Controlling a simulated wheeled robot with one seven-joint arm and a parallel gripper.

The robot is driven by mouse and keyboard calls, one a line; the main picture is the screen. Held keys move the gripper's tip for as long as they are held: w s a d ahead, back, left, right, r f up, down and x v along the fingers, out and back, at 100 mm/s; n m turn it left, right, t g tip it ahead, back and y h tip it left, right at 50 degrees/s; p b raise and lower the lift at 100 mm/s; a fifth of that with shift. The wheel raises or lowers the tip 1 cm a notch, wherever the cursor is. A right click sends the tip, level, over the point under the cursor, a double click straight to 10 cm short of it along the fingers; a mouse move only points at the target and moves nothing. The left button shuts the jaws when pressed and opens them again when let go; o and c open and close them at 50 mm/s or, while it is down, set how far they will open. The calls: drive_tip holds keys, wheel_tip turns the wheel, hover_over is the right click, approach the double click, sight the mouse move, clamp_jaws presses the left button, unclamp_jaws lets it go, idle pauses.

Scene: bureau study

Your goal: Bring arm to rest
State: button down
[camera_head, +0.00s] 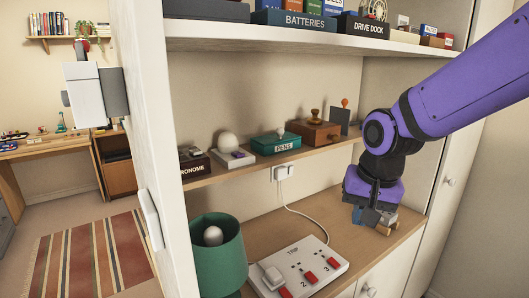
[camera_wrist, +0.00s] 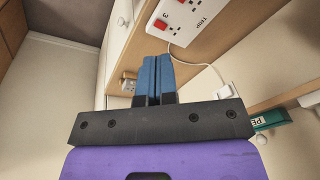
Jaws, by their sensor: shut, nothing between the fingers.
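My purple and black arm reaches in from the right in the head view. My gripper (camera_head: 370,216) points down over the right end of the lower shelf. In the wrist view its two blue fingers (camera_wrist: 159,75) are pressed together with nothing between them. A small grey and wooden object (camera_head: 387,221) sits just beside the fingertips, partly hidden by the gripper; I cannot tell from the head view whether they touch. In the wrist view a small grey and wooden item (camera_wrist: 128,84) shows left of the fingers, apart from them.
A white power strip (camera_head: 302,268) with red switches lies on the lower shelf (camera_head: 285,213), beside a green lamp (camera_head: 218,252). A white cord runs to a wall plug (camera_head: 284,172). The middle shelf (camera_head: 262,163) above holds a pens box (camera_head: 276,146) and other items. Free floor lies at right.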

drive_tip(key=s+d+r+n+t, duration=0.1)
drive_tip(key=s+d+r, duration=0.4)
drive_tip(key=s, duration=0.2)
drive_tip(key=s+d+r+n+t+h, duration=0.1)
drive_tip(key=s+d+r+t, duration=0.1)
drive_tip(key=s+d+r, duration=0.3)
drive_tip(key=s+d, duration=0.1)
drive_tip(key=s, duration=0.2)
drive_tip(key=shift+s+d+n, duration=0.2)
drive_tip(key=shift+d+n, duration=0.1)
drive_tip(key=shift+n, duration=0.1)
